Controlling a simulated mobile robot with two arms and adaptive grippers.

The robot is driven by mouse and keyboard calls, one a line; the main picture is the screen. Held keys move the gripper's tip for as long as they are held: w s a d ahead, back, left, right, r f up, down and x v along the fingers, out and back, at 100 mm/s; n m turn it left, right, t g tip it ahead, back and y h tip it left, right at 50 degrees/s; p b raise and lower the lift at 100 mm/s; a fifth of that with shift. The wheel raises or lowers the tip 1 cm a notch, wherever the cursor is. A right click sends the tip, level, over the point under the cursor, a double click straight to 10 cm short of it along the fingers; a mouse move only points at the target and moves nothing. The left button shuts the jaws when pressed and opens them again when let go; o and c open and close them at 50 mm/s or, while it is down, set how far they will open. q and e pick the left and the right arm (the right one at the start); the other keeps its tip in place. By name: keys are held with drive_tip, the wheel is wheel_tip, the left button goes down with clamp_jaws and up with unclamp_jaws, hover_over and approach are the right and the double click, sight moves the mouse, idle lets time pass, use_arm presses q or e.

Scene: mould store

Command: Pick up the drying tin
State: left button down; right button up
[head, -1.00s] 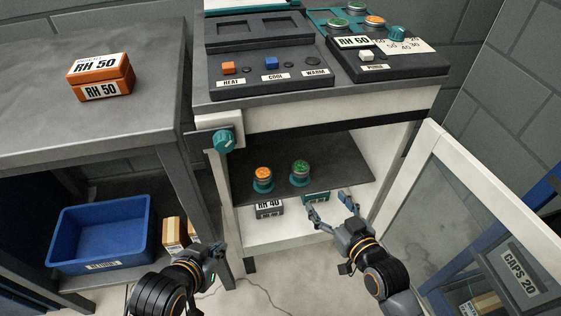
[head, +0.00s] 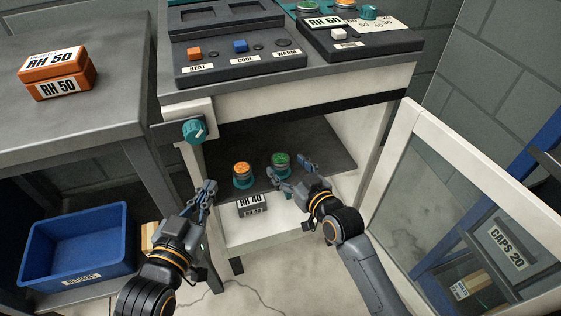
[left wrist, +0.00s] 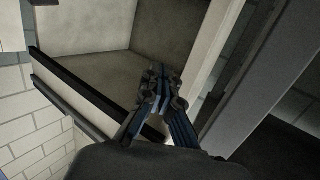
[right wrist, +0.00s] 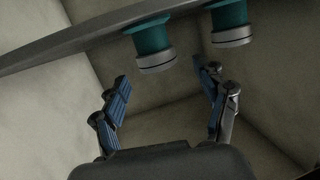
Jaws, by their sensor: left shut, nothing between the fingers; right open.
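Two round tins with teal bases stand on the dark shelf inside the open cabinet: one with an orange top (head: 242,170), one with a green top (head: 281,159). I cannot tell which is the drying tin. Both also show in the right wrist view, upside down, teal with grey rims (right wrist: 155,45). My right gripper (head: 294,170) is open and empty, its fingers just in front of the green-topped tin, not closed on it. My left gripper (head: 208,188) is shut and empty near the cabinet's left post; in the left wrist view its fingers (left wrist: 162,88) are together.
A grey RH 40 box (head: 252,204) sits below the shelf (head: 315,140). The cabinet's glass door (head: 430,190) stands open at right. An orange RH 50 box (head: 57,72) is on the left bench. A blue crate (head: 78,245) stands lower left. A control panel (head: 240,55) tops the cabinet.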

sight(281, 159)
drive_tip(key=b+x, duration=0.2)
drive_tip(key=x, duration=0.2)
drive_tip(key=shift+w, duration=0.35)
use_arm(q)
wheel_tip(281, 159, up, 9)
drive_tip(key=d+t+h, duration=0.1)
drive_tip(key=t+h, duration=0.1)
drive_tip(key=t, duration=0.3)
drive_tip(key=shift+s, duration=0.3)
drive_tip(key=shift+f, duration=0.1)
use_arm(e)
drive_tip(key=shift+c, duration=0.4)
drive_tip(key=c, duration=1.2)
use_arm(q)
drive_tip(key=shift+f, duration=0.1)
